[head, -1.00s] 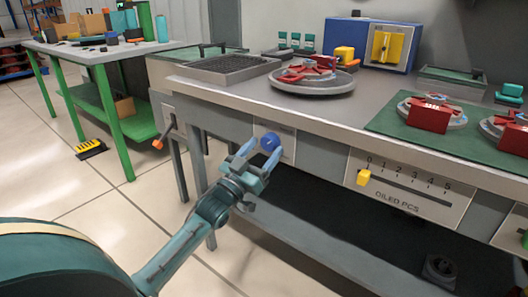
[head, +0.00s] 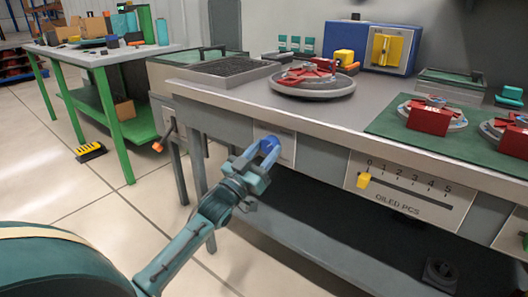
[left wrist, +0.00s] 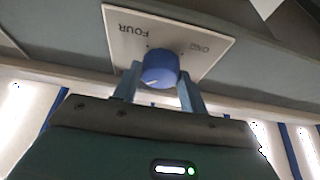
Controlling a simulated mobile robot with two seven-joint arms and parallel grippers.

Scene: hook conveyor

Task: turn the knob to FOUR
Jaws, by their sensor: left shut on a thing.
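The blue knob (head: 269,143) sits on a pale plate (head: 287,152) on the bench's front panel. In the left wrist view the knob (left wrist: 159,66) shows a small white mark near its lower edge. The plate (left wrist: 118,48) carries the word FOUR, upside down, left of the knob, and a smaller word, hard to read, on the right. My left gripper (head: 261,154) is shut on the knob, with one finger on each side; its fingers also show in the left wrist view (left wrist: 159,80). My right gripper is not in view.
A slider scale marked OILED PCS, with a yellow handle (head: 364,180), is right of the knob. An orange-tipped lever (head: 158,146) sticks out at the left. Above are a turntable (head: 312,84) with red parts and a blue box (head: 388,48) with a yellow dial.

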